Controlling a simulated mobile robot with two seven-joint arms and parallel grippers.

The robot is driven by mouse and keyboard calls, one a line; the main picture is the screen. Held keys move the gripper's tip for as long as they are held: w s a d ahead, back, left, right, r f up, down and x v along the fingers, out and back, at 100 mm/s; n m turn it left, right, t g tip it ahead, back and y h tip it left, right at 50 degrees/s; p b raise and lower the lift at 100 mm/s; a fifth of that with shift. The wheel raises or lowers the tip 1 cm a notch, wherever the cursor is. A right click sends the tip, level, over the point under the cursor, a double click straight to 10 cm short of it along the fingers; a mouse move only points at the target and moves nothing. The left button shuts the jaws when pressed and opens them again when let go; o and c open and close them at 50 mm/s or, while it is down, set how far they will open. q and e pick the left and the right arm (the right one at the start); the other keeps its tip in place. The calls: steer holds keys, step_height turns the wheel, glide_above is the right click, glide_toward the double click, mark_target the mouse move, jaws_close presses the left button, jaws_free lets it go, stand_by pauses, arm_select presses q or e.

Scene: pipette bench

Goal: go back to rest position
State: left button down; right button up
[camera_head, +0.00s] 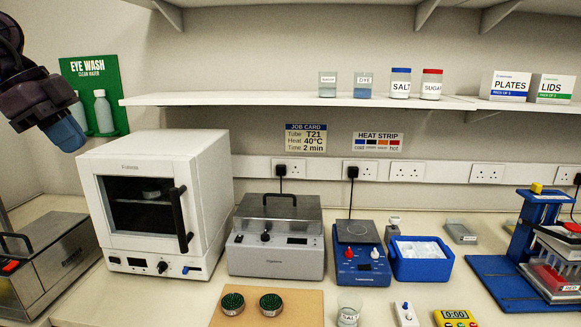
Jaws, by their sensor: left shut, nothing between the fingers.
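My left gripper (66,134) is at the upper left, in front of the green eye wash board. Its dark arm comes in from the left edge, and its blue end points down and to the right. It is shut with nothing in it, raised above the bench and apart from the white oven. My right gripper is not in view.
A white oven (210,165) with a dark window stands right of my left gripper. A grey lidded box (45,270) is below it. The eye wash board (95,75) hangs behind. A heated block (277,262), blue hotplate (362,270), blue tray (420,272) and blue stand (500,285) line the bench.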

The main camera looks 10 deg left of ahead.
arm_select(q)
steer(key=w+d+r+m+t+h, duration=0.5)
steer(key=w+d+m+h, duration=0.4)
steer(key=d+m, duration=0.25)
steer(key=w+d+f+t+h, duration=0.2)
steer(key=w+f+t, duration=0.2)
steer(key=f, duration=0.1)
step_height(320, 180, down, 22)
steer(key=w+a+n+t+y, duration=0.1)
steer(key=a+n+t+y, duration=0.1)
steer(key=n+t+y, duration=0.75)
steer(key=s+d+f+n+g+y, duration=0.1)
steer(key=s+f+n+g+y, duration=0.15)
steer(key=s+f+n, duration=0.7)
steer(key=s+d+f+n+g+y, duration=0.15)
steer(key=s+f+g, duration=0.25)
steer(key=f, duration=1.1)
steer(key=s+d+f+n+g+y, duration=0.1)
steer(key=s+f+n+g, duration=0.2)
steer(key=s+f, duration=0.8)
steer(key=s+n, duration=0.1)
steer(key=s, duration=0.2)
steer(key=shift+d+y, duration=0.15)
steer(key=shift+y, duration=0.2)
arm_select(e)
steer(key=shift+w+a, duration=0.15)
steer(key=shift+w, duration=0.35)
